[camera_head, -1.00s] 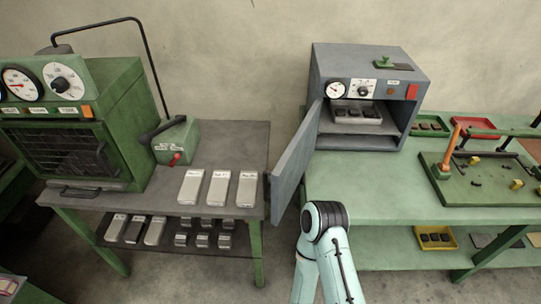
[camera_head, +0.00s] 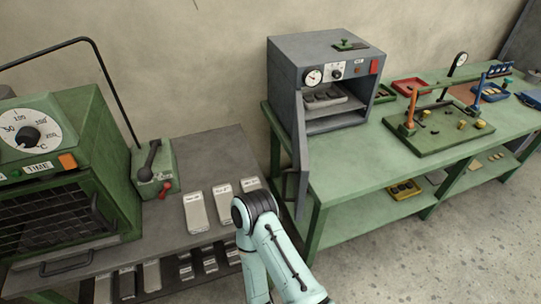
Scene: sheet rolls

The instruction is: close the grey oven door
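The grey oven (camera_head: 323,82) stands on the green table at the back. Its front is open and a tray (camera_head: 327,100) of dark pieces sits inside. The grey oven door (camera_head: 300,152) hangs wide open on the oven's left side, swung toward me and seen nearly edge-on. A dark handle shows low on the door. One of my arms, pale teal with a black joint, rises from the bottom middle, in front of and left of the door in the picture. Neither gripper's fingers show, and I cannot tell whether this arm touches anything.
A green oven (camera_head: 102,147) and several metal blocks (camera_head: 197,211) stand on the grey table at left. A green fixture board (camera_head: 440,128), a red tray (camera_head: 411,86) and a yellow bin (camera_head: 403,190) are at right. Floor (camera_head: 440,245) at lower right is clear.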

